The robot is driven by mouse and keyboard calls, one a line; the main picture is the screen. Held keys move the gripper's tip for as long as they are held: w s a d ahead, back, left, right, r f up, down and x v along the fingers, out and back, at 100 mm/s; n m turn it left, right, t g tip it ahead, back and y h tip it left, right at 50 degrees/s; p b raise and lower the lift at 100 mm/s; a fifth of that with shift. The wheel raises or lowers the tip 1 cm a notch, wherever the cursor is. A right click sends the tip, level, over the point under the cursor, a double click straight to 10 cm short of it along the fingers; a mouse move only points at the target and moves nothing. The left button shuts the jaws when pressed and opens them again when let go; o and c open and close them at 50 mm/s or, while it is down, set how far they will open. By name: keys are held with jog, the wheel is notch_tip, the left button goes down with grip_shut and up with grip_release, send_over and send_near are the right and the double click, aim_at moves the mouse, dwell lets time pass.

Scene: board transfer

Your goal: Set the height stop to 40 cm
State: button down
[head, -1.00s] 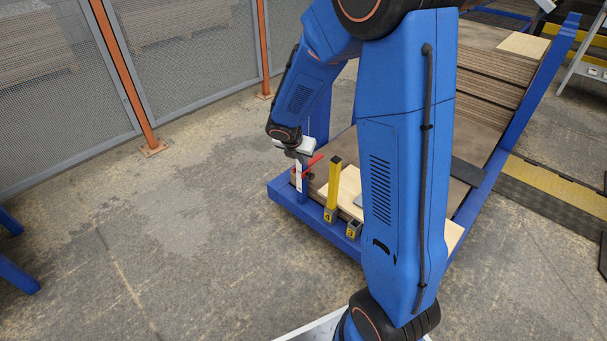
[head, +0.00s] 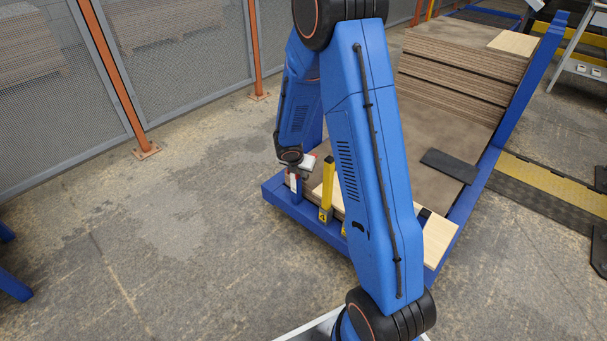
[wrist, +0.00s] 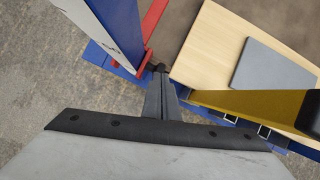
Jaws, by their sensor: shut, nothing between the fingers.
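The height stop has a white scale (head: 293,182) on a blue post at the front left corner of the blue frame. In the head view my gripper (head: 293,164) is at the top of the scale and hides most of the red arm.
A yellow post (head: 327,182) stands just right of the scale; it also crosses the wrist view (wrist: 250,102). A pale board (head: 440,238) lies in the blue frame (head: 278,196). Stacked brown boards (head: 455,75) are behind. Open concrete floor (head: 190,220) lies left; mesh fencing (head: 190,70) is beyond.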

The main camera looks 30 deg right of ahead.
jog(key=shift+w+d+f, duration=0.15)
jog(key=shift+d+f, duration=0.05)
jog(key=shift+f, duration=0.2)
jog(key=shift+f, duration=0.1)
jog(key=shift+w+d+f, duration=0.1)
jog(key=shift+d+f, duration=0.05)
jog(key=shift+f, duration=0.5)
